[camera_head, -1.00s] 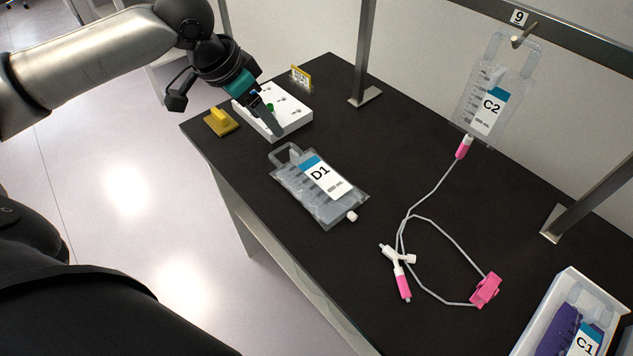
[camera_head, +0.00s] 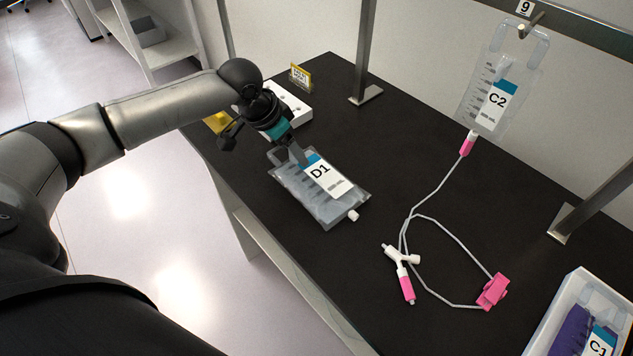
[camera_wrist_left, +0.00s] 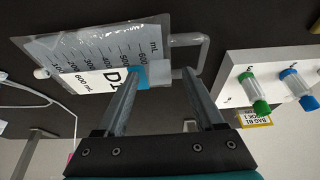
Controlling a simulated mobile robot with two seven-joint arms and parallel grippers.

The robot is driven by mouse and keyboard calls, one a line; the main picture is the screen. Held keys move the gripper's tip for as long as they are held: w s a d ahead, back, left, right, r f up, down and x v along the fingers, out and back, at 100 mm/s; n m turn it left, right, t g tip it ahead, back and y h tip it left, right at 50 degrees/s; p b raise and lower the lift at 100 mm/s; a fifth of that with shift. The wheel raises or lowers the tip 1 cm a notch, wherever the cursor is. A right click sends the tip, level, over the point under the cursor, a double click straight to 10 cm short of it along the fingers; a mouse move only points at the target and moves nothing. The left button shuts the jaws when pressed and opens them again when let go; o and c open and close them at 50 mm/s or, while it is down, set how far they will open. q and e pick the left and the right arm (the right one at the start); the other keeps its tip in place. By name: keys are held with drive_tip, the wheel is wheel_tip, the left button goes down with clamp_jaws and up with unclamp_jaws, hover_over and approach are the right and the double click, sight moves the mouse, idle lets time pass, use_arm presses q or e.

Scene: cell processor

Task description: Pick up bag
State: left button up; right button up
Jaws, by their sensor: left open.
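A clear bag labelled D1 (camera_head: 318,190) lies flat on the black table, with a white cap at its near right end. It also shows in the left wrist view (camera_wrist_left: 100,45), with its loop handle toward the right. My left gripper (camera_head: 299,158) is over the handle end of this bag. In the left wrist view my left gripper (camera_wrist_left: 158,75) is open, its two fingers apart on either side of the bag's handle end. I cannot tell whether the fingers touch the bag. My right gripper is not in view.
A white rack (camera_head: 290,105) with capped tubes (camera_wrist_left: 252,92) stands just behind. Bag C2 (camera_head: 492,95) hangs from a hook, its tube with pink clamp (camera_head: 493,291) lying on the table. A white bin (camera_head: 569,305) holds bag C1 (camera_head: 600,343). Metal posts (camera_head: 365,55) rise from the table.

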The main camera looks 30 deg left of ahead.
use_arm(q)
clamp_jaws()
idle(0.6)
drive_tip(key=shift+w, duration=0.1)
idle(0.7)
